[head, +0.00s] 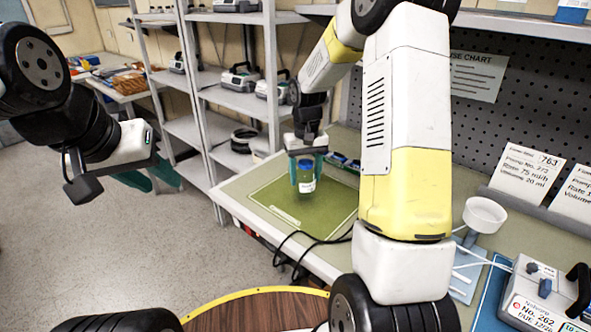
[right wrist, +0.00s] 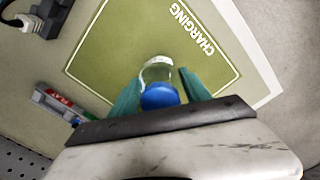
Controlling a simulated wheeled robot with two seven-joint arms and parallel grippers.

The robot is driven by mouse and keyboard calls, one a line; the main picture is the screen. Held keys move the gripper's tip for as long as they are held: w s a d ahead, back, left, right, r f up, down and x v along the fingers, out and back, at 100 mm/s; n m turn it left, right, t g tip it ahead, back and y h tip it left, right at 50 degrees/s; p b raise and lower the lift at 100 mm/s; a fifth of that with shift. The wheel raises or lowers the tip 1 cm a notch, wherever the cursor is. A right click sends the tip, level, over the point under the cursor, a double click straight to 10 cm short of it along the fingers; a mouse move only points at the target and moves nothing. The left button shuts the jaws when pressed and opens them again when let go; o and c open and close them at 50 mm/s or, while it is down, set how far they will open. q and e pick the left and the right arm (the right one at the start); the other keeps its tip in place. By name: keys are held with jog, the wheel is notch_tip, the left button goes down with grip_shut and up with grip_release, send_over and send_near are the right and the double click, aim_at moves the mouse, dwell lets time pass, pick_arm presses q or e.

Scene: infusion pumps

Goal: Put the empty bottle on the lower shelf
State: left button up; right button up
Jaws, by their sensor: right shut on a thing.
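A small clear bottle (head: 306,185) with a blue cap and a pale label stands upright at the green charging mat (head: 270,205). My right gripper (head: 306,160) is shut on it from above, near the cap. In the right wrist view the bottle (right wrist: 158,72) sits between the teal fingers (right wrist: 160,92) over the mat (right wrist: 120,45). I cannot tell whether its base touches the mat. My left gripper (head: 150,180) is empty, its teal fingers apart, over the floor at left. A grey shelf unit stands behind, with a lower shelf (head: 232,160) and a middle shelf (head: 237,100).
A red-labelled item (right wrist: 62,100) lies beside the mat. Pump No. 262 (head: 540,300) and a white cup (head: 485,214) are at right. Black cables (head: 290,245) hang at the bench edge.

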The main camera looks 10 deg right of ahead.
jog(key=shift+f, duration=0.8)
jog(key=shift+f, duration=0.1)
jog(key=o, duration=1.3)
jog(key=shift+o, duration=0.2)
